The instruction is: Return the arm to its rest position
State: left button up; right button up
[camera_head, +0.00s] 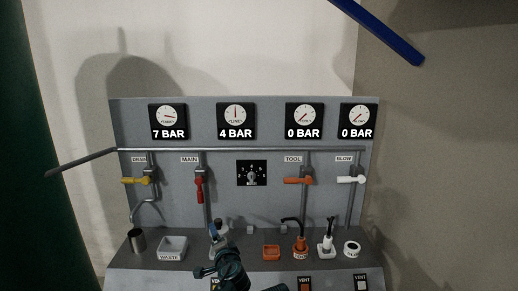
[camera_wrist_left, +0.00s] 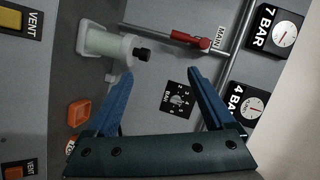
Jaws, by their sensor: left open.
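My left gripper (camera_wrist_left: 160,73) is open in the wrist view, its two blue fingers spread with nothing between them. They point toward the grey panel (camera_head: 270,210) and its black dial (camera_wrist_left: 178,100). In the head view my dark green wrist (camera_head: 230,272) is low in the middle, in front of the panel's ledge. My right gripper is in neither view.
Yellow (camera_head: 134,181), red (camera_head: 199,189), orange (camera_head: 298,181) and white (camera_head: 351,180) valve handles are on the panel. Gauges above read 7, 4, 0 and 0 BAR. A waste tray (camera_head: 172,254), metal cup (camera_head: 137,241) and orange tray (camera_head: 271,257) sit on the ledge.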

pick_arm(q)
jog(key=s+a+f+n+g+h, duration=0.1)
jog(key=s+a+f+n+g, duration=0.35)
jog(key=s+f, duration=0.25)
jog(key=s+a+f+n+g, duration=0.3)
jog(key=s+f+n+g, duration=0.1)
jog(key=s+f+g, duration=0.25)
jog(key=s+d+f+m+g+h, duration=0.2)
jog(key=s+d+f+g, duration=0.1)
jog(key=s+d, duration=1)
jog(key=shift+s+d+f+g+h, duration=0.3)
jog(key=shift+d+g+h, duration=0.1)
jog(key=shift+d, duration=0.35)
